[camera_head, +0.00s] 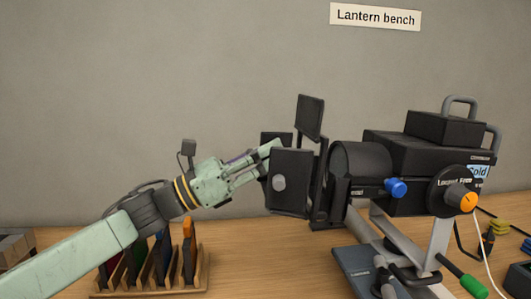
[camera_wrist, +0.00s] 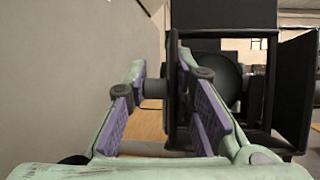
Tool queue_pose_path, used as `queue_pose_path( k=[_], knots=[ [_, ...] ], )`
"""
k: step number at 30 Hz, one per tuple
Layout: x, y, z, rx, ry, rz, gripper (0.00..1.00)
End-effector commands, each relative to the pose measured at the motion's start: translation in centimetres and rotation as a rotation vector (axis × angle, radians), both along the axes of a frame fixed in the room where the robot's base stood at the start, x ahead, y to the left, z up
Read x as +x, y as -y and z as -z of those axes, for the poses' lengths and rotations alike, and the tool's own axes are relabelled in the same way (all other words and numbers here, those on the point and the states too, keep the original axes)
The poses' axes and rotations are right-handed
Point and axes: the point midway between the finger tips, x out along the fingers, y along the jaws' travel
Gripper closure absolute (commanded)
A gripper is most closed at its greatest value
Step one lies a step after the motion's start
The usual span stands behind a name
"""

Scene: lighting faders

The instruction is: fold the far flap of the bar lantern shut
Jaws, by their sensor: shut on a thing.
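The bar lantern (camera_head: 362,165) is black and stands on the bench with its front facing left. Its far flap (camera_head: 272,135) is mostly hidden behind my fingers and the near flap (camera_head: 292,185). In the wrist view the far flap (camera_wrist: 172,75) shows nearly edge-on, with a dark knob (camera_wrist: 153,88) on its outer side. My gripper (camera_head: 266,152) reaches in from the left. In the wrist view my gripper (camera_wrist: 168,95) has its pads on either side of the far flap and knob, shut on them. The far flap stands open, pointing forward from the lantern.
The upper flap (camera_head: 310,117) stands raised above the front. A wooden rack (camera_head: 150,290) of coloured frames sits below my arm. A blue knob (camera_head: 397,188) and an orange knob (camera_head: 468,202) are on the lantern's near side. The wall is behind; air left of the flaps is clear.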

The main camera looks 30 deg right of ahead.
Motion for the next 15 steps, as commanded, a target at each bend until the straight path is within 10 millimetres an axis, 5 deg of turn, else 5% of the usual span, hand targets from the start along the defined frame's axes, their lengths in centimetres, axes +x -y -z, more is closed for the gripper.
queue_pose_path(
  k=[15],
  knots=[
    [1.5,1.2,-0.3,0.012,-0.030,0.302,1.00]
  ],
)
